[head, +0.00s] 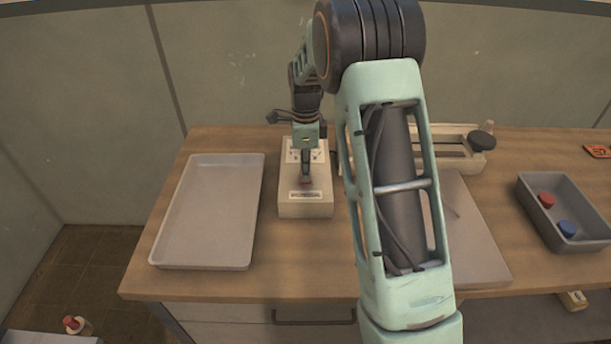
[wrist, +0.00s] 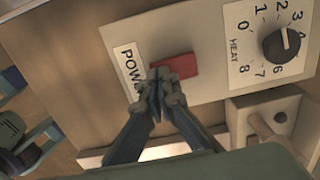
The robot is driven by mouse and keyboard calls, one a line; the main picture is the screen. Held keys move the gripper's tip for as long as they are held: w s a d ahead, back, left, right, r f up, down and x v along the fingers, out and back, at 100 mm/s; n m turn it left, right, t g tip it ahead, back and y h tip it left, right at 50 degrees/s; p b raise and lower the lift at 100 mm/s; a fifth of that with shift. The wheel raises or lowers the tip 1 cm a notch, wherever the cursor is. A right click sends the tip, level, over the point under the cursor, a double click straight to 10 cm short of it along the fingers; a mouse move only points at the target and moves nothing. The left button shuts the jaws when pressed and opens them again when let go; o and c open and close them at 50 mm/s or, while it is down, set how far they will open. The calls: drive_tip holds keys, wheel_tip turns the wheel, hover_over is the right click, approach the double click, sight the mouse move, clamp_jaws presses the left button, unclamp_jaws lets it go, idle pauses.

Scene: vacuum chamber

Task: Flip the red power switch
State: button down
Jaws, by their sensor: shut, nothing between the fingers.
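The red power switch (wrist: 175,67) is on the panel of a cream control box (head: 305,207), beside a white label reading "POWER" (wrist: 128,70). My gripper (wrist: 161,76) is shut and empty. Its fingertips overlap the lower left edge of the switch in the wrist view. I cannot tell whether they touch it. Whether the switch is on or off is unclear.
A black heat dial (wrist: 282,46) with numbers sits beside the switch. A grey tray (head: 207,212) lies left of the box. A grey bin (head: 562,240) with a red and a blue cap stands at the right. My arm hides part of the table.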

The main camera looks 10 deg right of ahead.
drive_tip(key=shift+f, duration=0.3)
drive_tip(key=shift+r+p, duration=2.3)
drive_tip(key=shift+r, duration=1.3)
